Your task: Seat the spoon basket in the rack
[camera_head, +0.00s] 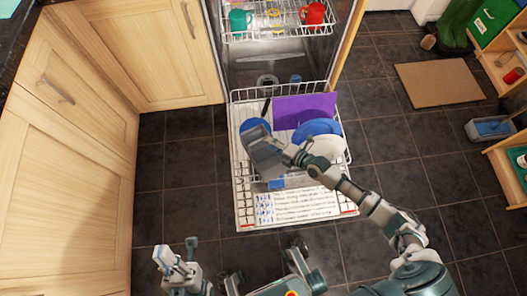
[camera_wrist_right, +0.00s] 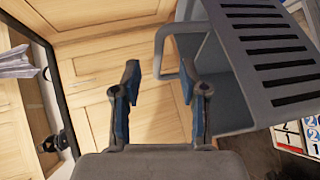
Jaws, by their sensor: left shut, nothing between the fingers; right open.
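The grey slotted spoon basket (camera_head: 262,152) is over the left part of the pulled-out lower dishwasher rack (camera_head: 238,172). I cannot tell from the head view whether it rests on the rack. It fills the upper right of the right wrist view (camera_wrist_right: 265,50), tilted there, with a loop handle (camera_wrist_right: 187,27). My right gripper (camera_head: 289,152) is beside the basket. In the wrist view its fingers (camera_wrist_right: 160,82) are apart, with the near end of the handle showing between and beyond the tips. My left gripper (camera_head: 168,258) is shut and empty at the lower left, away from the rack.
The rack holds a purple board (camera_head: 300,106), blue plates (camera_head: 318,127) and a white plate (camera_head: 330,146). The upper rack (camera_head: 265,32) holds a green mug (camera_head: 240,19) and a red mug (camera_head: 313,13). Wooden cabinets (camera_head: 65,165) stand left. Dark floor is clear right of the door.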

